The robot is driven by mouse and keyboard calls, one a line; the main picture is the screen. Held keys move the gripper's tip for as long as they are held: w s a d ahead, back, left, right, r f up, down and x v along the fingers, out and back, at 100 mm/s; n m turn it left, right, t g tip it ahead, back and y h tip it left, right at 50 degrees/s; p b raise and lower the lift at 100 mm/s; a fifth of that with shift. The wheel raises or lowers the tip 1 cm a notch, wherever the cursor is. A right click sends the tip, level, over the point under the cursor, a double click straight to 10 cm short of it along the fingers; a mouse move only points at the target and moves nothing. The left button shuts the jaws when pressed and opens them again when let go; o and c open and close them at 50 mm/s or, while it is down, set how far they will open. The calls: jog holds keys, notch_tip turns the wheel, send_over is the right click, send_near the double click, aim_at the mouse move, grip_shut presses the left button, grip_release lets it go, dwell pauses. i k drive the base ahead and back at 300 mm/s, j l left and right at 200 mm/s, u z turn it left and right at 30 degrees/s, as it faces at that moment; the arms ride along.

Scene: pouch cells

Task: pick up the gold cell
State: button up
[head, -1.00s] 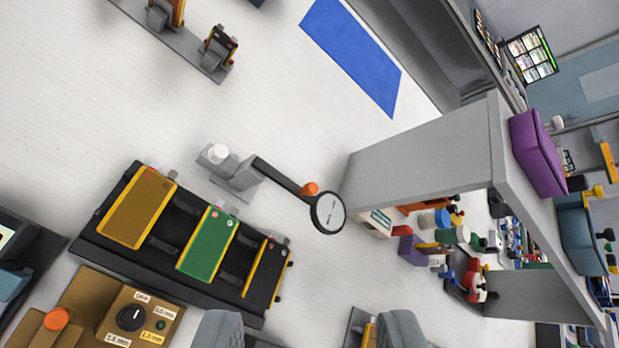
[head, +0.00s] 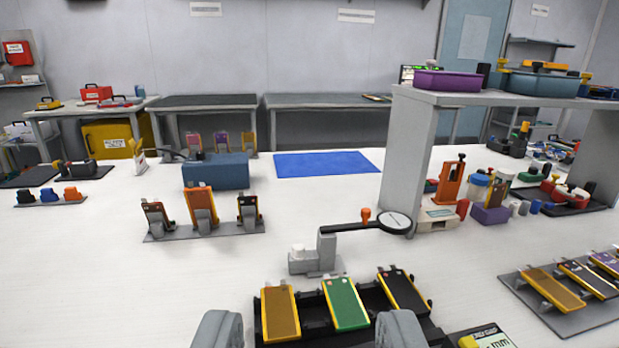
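A gold cell (head: 281,313) with a yellow edge leans in the left slot of a black rack (head: 373,301) at the bottom centre. A green cell (head: 345,304) and a black cell (head: 403,290) stand to its right in the same rack. Another gold-brown cell (head: 553,289) lies on a grey rack at the right. My gripper (head: 308,330) is open, its two grey fingers wide apart at the bottom edge. The gold and green cells show between the fingers, with no contact visible.
A grey shelf (head: 405,150) stands at the right over small tools. A rack with several cells (head: 205,230) and a blue box (head: 216,171) are farther back.

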aim_at(280, 322)
jog(key=k+u, duration=0.25)
jog(key=u, duration=0.2)
jog(key=k+j+u, duration=0.2)
jog(key=u, duration=0.25)
